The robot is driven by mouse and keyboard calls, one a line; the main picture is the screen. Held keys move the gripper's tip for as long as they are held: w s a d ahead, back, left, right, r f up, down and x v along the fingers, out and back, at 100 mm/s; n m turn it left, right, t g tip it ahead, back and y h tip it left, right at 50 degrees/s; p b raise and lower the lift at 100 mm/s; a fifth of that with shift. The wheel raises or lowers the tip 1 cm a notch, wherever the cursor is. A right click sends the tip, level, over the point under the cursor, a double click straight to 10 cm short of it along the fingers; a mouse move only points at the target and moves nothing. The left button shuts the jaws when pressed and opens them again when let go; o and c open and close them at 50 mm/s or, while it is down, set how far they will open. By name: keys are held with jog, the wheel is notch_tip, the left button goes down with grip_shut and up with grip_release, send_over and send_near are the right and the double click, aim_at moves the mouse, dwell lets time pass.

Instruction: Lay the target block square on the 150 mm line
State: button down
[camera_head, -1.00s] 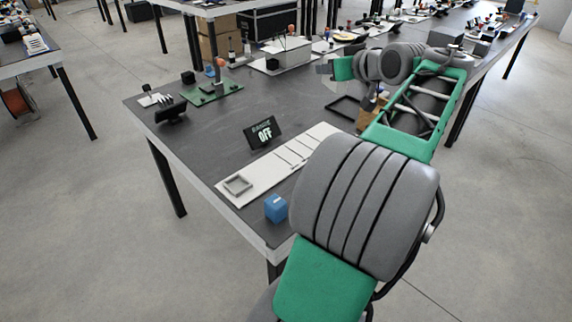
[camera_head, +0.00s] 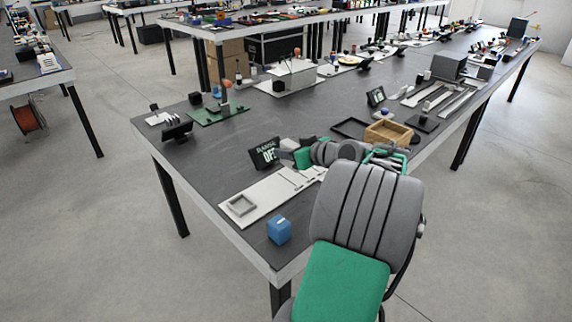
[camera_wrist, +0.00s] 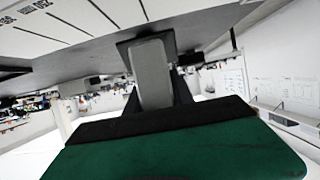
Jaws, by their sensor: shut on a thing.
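A white board (camera_head: 268,197) with thin dark cross lines lies along the table's front edge; its right end is hidden behind my arm. My gripper (camera_head: 287,152) is low at the board's far side, just right of the black display. In the wrist view, my gripper (camera_wrist: 148,55) shows a grey and dark end close to the table. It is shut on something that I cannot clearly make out. The lined board (camera_wrist: 75,14) is at the upper left there. A blue block (camera_head: 279,230) stands on the table in front of the board, apart from my gripper.
A black display (camera_head: 264,153) reading OFF stands behind the board. A square grey frame (camera_head: 242,206) sits on the board's left end. A wooden tray (camera_head: 388,134) and a black frame (camera_head: 350,128) lie farther right.

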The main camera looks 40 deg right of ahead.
jog(key=f, duration=0.1)
jog(key=w+d+f, duration=0.1)
jog(key=w+f, duration=0.1)
jog(key=shift+w+d, duration=0.1)
jog(key=shift+d, duration=0.15)
jog(key=shift+f+b, duration=0.3)
jog(key=shift+f, duration=1.2)
jog(key=shift+f, duration=0.2)
jog(key=c, duration=1.1)
grip_release()
jog(key=shift+s+d+r, duration=0.1)
jog(key=shift+s+r, duration=0.15)
jog(key=shift+r, duration=0.05)
jog(key=v, duration=1.1)
jog(key=shift+s+p, duration=0.3)
jog(key=shift+p, duration=0.05)
